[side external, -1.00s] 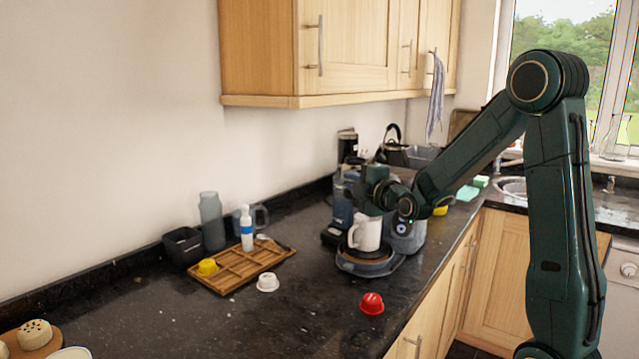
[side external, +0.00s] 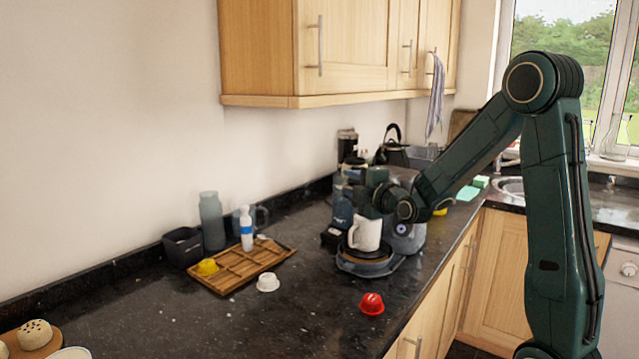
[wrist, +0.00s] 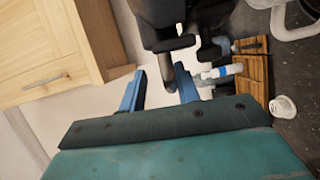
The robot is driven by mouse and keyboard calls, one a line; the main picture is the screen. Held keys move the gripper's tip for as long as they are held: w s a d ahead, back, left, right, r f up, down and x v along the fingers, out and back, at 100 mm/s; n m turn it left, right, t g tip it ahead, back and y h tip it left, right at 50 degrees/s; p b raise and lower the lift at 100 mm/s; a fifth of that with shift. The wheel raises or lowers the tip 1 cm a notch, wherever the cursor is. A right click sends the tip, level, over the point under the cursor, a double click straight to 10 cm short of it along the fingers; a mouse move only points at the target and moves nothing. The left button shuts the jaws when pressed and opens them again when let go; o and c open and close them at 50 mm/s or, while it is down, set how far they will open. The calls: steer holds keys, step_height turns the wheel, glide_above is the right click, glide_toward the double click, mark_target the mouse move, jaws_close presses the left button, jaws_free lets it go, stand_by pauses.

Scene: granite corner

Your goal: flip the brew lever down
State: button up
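The coffee machine (side external: 408,245) stands on the counter, largely hidden behind my gripper and forearm in the side view. A white mug (side external: 364,234) stands on its round drip base (side external: 372,265). In the wrist view my gripper's two blue fingers (wrist: 160,72) are apart. A dark rod-like part (wrist: 169,75), likely the brew lever, shows between the fingertips, below the machine's dark head (wrist: 160,12). I cannot tell whether a finger touches it. In the side view my gripper (side external: 368,198) is just above the mug, and the lever cannot be made out.
A wooden tray (side external: 240,268) with a white-blue bottle (side external: 246,230) and a yellow pod (side external: 207,266) lies to the left. Wall cupboards (side external: 345,45) hang above.

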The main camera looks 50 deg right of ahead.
steer(key=shift+s, duration=0.1)
steer(key=v, duration=0.7)
steer(key=shift+a, duration=0.15)
steer(key=shift+s, duration=0.1)
steer(key=s+a+f+m+g+y, duration=0.1)
steer(key=s+a+m+g+y, duration=0.15)
steer(key=a, duration=0.35)
steer(key=s+a+m+g+y, duration=0.1)
steer(key=a+m+g+y, duration=0.15)
steer(key=a, duration=0.45)
steer(key=s+a+m+g, duration=0.3)
steer(key=s+m, duration=0.1)
steer(key=s, duration=0.4)
steer(key=s+a+f+m+g+y, duration=0.1)
steer(key=s+a+m+g, duration=0.2)
steer(key=s, duration=0.6)
steer(key=shift+s+f+m+y, duration=0.25)
steer(key=shift+f+m+y, duration=0.05)
steer(key=shift+m, duration=0.2)
